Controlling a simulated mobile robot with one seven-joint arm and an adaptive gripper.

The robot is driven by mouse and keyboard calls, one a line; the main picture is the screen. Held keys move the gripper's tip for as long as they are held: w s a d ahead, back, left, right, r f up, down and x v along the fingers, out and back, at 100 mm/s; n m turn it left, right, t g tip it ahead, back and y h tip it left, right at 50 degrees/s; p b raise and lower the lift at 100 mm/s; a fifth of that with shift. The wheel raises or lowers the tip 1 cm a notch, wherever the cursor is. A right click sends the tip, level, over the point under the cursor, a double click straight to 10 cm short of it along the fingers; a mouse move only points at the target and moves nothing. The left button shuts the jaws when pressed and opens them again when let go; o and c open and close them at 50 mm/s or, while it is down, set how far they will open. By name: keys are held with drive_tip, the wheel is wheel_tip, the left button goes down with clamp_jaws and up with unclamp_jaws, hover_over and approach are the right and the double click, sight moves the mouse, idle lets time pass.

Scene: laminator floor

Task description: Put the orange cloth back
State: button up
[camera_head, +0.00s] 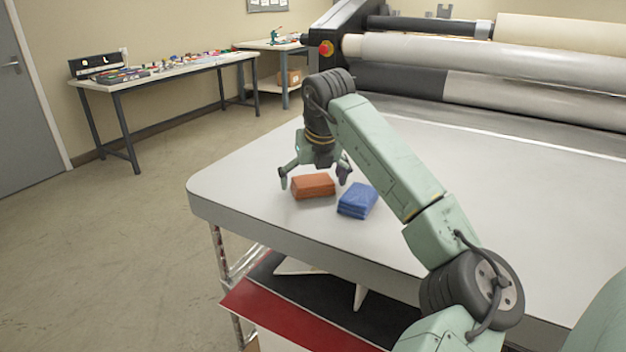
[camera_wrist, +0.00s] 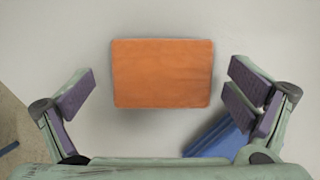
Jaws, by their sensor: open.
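The orange cloth (camera_head: 313,186) is a folded block lying flat on the pale table near its front left corner. My gripper (camera_head: 314,179) is open above it, with one finger on each side of the cloth in the head view. In the wrist view the orange cloth (camera_wrist: 162,73) lies between and a little beyond the open fingers (camera_wrist: 165,100), with bare table on both sides of it. No contact shows. A folded blue cloth (camera_head: 357,200) lies close to the right of the orange one; it is partly hidden by the right finger in the wrist view (camera_wrist: 215,140).
The laminator's rollers (camera_head: 490,60) stand along the table's far side. The table (camera_head: 520,220) is clear to the right, beyond my arm. A red sheet (camera_head: 285,325) and a black sheet lie on a shelf below. A bench with small items (camera_head: 165,72) stands at the back left wall.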

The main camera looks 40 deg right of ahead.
drive_tip(key=shift+r, duration=0.25)
drive_tip(key=b+v, duration=0.1)
drive_tip(key=v, duration=1.1)
drive_tip(key=shift+b, duration=0.3)
drive_tip(key=shift+a+f, duration=0.15)
